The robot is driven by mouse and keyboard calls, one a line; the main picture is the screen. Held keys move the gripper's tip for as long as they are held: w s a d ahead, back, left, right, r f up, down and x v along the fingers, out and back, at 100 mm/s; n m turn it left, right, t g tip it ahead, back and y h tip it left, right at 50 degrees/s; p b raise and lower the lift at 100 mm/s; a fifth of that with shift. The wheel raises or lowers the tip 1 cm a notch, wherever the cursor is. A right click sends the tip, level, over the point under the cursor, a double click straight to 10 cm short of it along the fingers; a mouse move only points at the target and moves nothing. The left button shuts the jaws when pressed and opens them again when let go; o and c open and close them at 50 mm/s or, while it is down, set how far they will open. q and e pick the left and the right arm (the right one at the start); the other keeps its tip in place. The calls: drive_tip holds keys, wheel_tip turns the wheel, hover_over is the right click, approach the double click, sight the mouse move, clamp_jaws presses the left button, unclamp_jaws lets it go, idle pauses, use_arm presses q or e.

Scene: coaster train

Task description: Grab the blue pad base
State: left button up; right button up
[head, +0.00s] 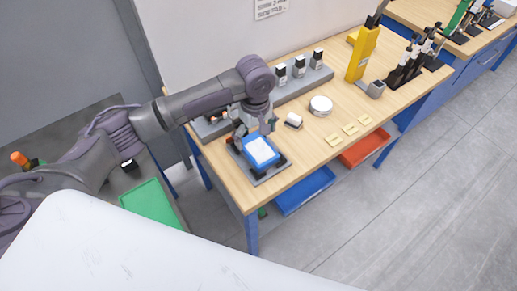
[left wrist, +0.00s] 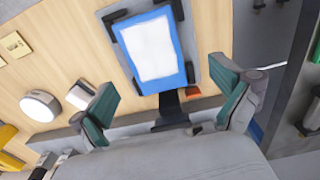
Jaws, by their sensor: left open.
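The blue pad base (head: 265,163) with a white top sits in a dark grey fixture (head: 275,178) at the near left corner of the wooden table. My left gripper (head: 262,131) is just above and behind it; its fingers are partly hidden. In the left wrist view the blue base (left wrist: 158,84) lies ahead of the open left gripper (left wrist: 164,78), between the lines of its green-padded fingers. Nothing is between the fingers, and they look apart from the base. My right gripper is not in view.
A white round puck (head: 320,105) and a small white-topped block (head: 293,120) lie to the right. Yellow pieces (head: 350,129) lie near the front edge. A grey rack (head: 305,80) with black-and-white items and a yellow stand (head: 363,53) are behind. Blue (head: 304,191) and red (head: 364,149) bins sit below.

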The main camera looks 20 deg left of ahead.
sight(258, 148)
use_arm(q)
drive_tip(key=shift+w+a+f, duration=0.15)
drive_tip(key=shift+w+f, duration=0.05)
drive_tip(key=shift+f, duration=0.4)
drive_tip(key=shift+w+a+f, duration=0.15)
drive_tip(key=shift+w+f, duration=0.05)
drive_tip(key=shift+f, duration=0.4)
drive_tip(key=shift+d+f+p, duration=0.2)
drive_tip(key=shift+f+p, duration=0.2)
drive_tip(key=shift+f, duration=0.2)
drive_tip(key=shift+d+f+p, duration=0.2)
drive_tip(key=shift+f+p, duration=0.15)
drive_tip(key=shift+f, duration=0.2)
wheel_tip(258, 148, down, 2)
drive_tip(key=shift+d+f, duration=0.1)
drive_tip(key=shift+f, duration=0.5)
drive_tip(key=c, duration=1.2)
drive_tip(key=shift+r, duration=0.1)
drive_tip(key=shift+c, duration=0.3)
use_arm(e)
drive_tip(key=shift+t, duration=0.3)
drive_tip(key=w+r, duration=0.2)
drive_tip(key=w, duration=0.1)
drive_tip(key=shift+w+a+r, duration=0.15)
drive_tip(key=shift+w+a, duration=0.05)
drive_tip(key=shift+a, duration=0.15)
use_arm(q)
drive_tip(key=shift+w, duration=0.1)
